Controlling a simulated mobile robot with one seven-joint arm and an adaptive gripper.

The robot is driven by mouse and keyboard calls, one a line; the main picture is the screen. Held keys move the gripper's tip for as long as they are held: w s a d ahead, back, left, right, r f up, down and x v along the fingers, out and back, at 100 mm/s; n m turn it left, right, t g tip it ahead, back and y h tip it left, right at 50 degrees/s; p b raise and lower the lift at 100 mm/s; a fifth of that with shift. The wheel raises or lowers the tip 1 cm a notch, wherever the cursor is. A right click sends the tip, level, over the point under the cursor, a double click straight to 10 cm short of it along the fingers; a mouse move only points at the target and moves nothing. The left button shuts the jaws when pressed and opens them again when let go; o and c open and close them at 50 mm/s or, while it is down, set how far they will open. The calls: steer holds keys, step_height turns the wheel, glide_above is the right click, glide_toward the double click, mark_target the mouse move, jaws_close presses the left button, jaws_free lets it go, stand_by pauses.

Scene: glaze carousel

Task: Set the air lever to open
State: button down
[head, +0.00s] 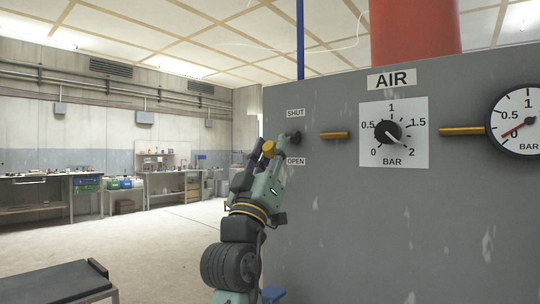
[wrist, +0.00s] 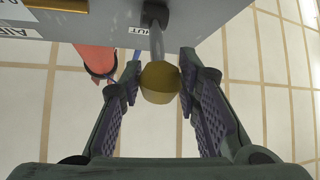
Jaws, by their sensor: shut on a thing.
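The air lever has a dark round pivot (head: 293,137) on the grey panel, between the SHUT label (head: 296,113) and the OPEN label (head: 296,161). Its yellow knob (head: 268,148) stands out to the left and slightly below the pivot. In the wrist view the grey lever rod (wrist: 157,38) ends in the yellow knob (wrist: 160,83) between my fingers. My gripper (head: 258,157) is shut on this knob. The gripper hides part of the knob in the head view.
Right of the lever are a brass pipe (head: 334,135), a pressure dial (head: 393,134) under the AIR sign (head: 391,80), and a gauge (head: 518,122) with its needle near 0. A dark bench (head: 55,285) stands front left. The floor beyond is clear.

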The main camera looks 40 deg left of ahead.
steer(key=shift+w+f+b, duration=0.2)
steer(key=shift+w+f, duration=0.05)
steer(key=shift+f, duration=0.2)
steer(key=shift+w+f+b, duration=0.2)
steer(key=shift+f, duration=0.25)
steer(key=shift+w+f, duration=0.15)
steer(key=shift+w, duration=0.15)
stand_by(1.1)
steer(key=c, duration=1.4)
jaws_free()
steer(key=shift+w, duration=0.15)
steer(key=shift+c, duration=0.2)
steer(key=shift+o, duration=1.2)
steer(key=shift+s, duration=0.3)
steer(key=v, duration=1.1)
steer(key=shift+s+f, duration=0.2)
steer(key=shift+s, duration=0.2)
steer(key=shift+d, duration=0.15)
